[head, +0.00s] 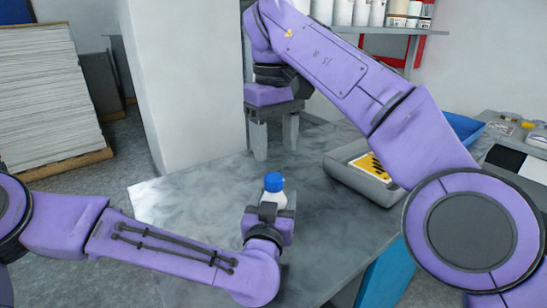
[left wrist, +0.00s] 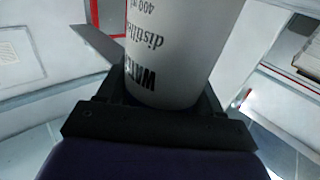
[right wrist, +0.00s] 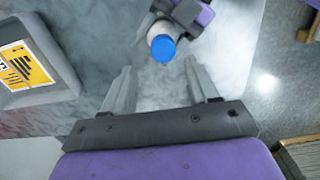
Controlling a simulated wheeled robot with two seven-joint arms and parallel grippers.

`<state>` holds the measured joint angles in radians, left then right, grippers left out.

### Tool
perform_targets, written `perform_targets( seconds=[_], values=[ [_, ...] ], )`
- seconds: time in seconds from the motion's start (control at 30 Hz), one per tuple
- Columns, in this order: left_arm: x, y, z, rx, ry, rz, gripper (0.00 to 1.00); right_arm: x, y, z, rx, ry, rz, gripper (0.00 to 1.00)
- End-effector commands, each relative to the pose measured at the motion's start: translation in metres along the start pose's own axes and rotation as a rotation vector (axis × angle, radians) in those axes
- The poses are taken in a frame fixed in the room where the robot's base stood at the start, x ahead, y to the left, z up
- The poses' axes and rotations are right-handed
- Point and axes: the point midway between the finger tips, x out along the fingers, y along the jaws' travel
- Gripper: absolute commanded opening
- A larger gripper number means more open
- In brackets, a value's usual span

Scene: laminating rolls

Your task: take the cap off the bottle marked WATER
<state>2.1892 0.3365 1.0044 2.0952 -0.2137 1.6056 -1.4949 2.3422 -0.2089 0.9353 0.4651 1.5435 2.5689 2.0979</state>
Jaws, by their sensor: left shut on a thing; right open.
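The white WATER bottle (head: 271,197) with its blue cap (head: 273,182) stands upright in my left gripper (head: 272,212), in the middle of the head view. In the left wrist view the bottle body (left wrist: 180,50) fills the space between the jaws, its label upside down and partly cut off. My right gripper (head: 275,135) is open and empty, pointing down, behind the bottle in the head view. In the right wrist view the blue cap (right wrist: 163,48) shows beyond the open fingers (right wrist: 162,90), apart from them.
A grey tray (head: 345,174) with a yellow-and-black card (head: 371,167) lies to the right on the grey table (head: 185,200). A blue bin (head: 462,129) stands behind it. A shelf with white containers (head: 362,12) is at the back. The table's left part is clear.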

Motion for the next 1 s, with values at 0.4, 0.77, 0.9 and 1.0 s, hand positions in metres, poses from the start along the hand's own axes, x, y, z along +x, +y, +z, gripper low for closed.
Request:
perform_targets(
  seconds=[0.4, 0.77, 0.9, 1.0],
  values=[
    [0.0, 0.0, -0.001, -0.001, 0.001, 0.0, 0.0, 0.057, -0.004, -0.001, -0.01, 0.012, -0.003, 0.59],
    [0.0, 0.0, -0.001, 0.0, 0.001, 0.0, 0.0, 0.067, -0.004, -0.001, -0.007, 0.014, -0.003, 0.59],
    [0.0, 0.0, -0.001, 0.0, 0.001, 0.0, 0.0, 0.067, -0.004, -0.001, -0.007, 0.014, -0.003, 0.2],
    [0.0, 0.0, -0.001, 0.0, 0.001, -0.001, 0.0, 0.067, -0.004, -0.001, -0.007, 0.014, -0.002, 0.02]
  ],
)
